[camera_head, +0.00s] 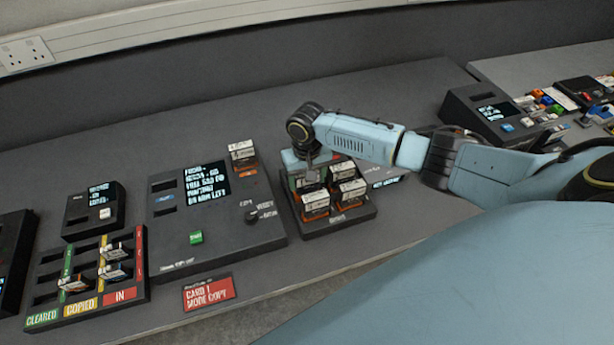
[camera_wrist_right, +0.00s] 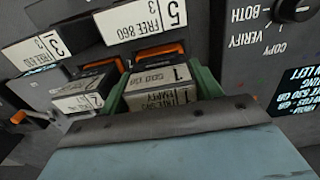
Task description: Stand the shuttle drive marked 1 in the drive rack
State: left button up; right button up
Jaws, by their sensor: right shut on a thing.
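The shuttle drive marked 1 (camera_wrist_right: 160,92) is between the green fingers of my right gripper (camera_wrist_right: 163,88) in the wrist view. Its pale label faces the camera. In the head view my right gripper (camera_head: 309,178) is over the back left of the drive rack (camera_head: 340,226), and hides most of the held drive. The drive is at a rack place beside the drive marked 2 (camera_wrist_right: 83,92); I cannot tell whether it is fully down. Other drives with pale labels (camera_head: 316,203) stand in the rack. My left gripper is not in view.
A copier panel (camera_head: 222,230) with a lit screen and knob is left of the rack, with another drive (camera_head: 242,150) at its back right. Further left is a tray (camera_head: 100,300) marked cleared, copied, in. A red card (camera_head: 209,293) lies in front.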

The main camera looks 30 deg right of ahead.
jog(key=shift+f, duration=0.6)
dwell(0.4)
jog(key=o, duration=1.6)
notch_tip(320, 180, up, 8)
jog(key=p, duration=0.8)
jog(key=shift+f+p, duration=0.15)
jog(key=shift+p, duration=0.15)
jog(key=shift+f, duration=0.1)
jog(key=shift+s, duration=0.1)
